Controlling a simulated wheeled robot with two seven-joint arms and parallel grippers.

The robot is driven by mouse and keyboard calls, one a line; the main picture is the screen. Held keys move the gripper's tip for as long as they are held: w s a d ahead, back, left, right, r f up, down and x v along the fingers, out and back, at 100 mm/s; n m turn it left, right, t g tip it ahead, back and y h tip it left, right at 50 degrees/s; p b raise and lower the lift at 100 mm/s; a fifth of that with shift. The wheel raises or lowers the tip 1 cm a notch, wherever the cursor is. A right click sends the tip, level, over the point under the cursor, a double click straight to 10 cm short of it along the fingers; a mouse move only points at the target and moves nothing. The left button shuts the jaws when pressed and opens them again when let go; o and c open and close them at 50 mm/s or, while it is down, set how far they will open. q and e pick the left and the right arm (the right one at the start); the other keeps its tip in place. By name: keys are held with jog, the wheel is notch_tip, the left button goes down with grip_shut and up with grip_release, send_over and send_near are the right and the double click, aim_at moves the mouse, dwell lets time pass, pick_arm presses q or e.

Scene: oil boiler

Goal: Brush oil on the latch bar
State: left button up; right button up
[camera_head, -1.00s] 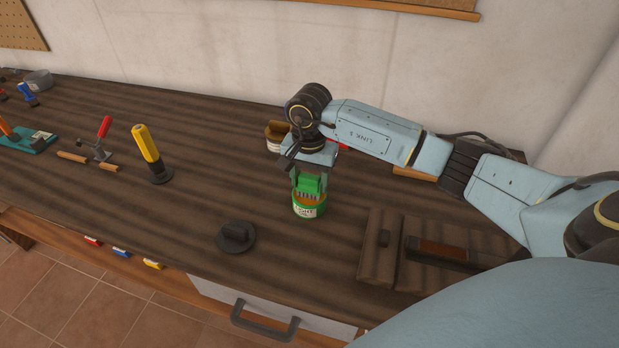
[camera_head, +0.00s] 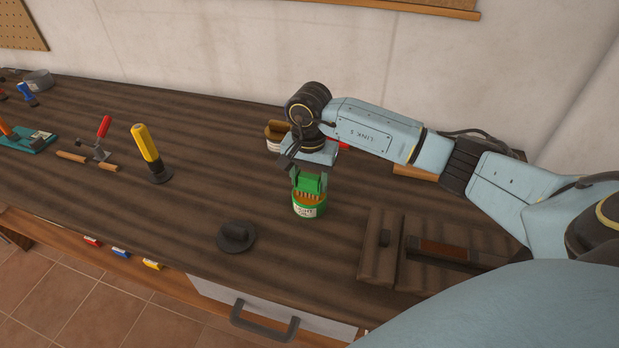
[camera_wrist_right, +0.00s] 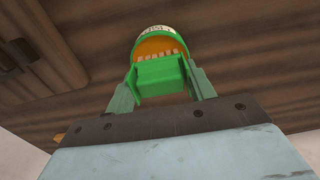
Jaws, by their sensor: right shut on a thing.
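My right gripper (camera_head: 309,180) is shut on a green brush (camera_wrist_right: 161,77) and points down at the can. The brush's pale bristles (camera_wrist_right: 157,57) are at the mouth of a green can (camera_head: 308,210) with a white label and an orange-yellow inside. I cannot tell how deep the bristle tips are. The can stands on the bench, and its rim also shows in the wrist view (camera_wrist_right: 154,33). A long brown bar (camera_head: 443,249) in a dark mount, which looks like the latch bar, lies on a wooden block to the right. My left gripper is not in view.
A black lid-like disc (camera_head: 236,237) lies left of the can. A yellow-handled tool (camera_head: 147,146) and a red-handled clamp (camera_head: 103,130) stand further left on the bench (camera_head: 200,190). Another open can (camera_head: 275,136) is behind my gripper. A wooden block with a knob (camera_head: 381,250) stands right of the can.

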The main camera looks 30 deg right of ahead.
aim_at(309, 176)
dwell(0.6)
jog(key=shift+r+p, duration=1.95)
jog(key=shift+r, duration=1.55)
jog(key=shift+a, duration=0.1)
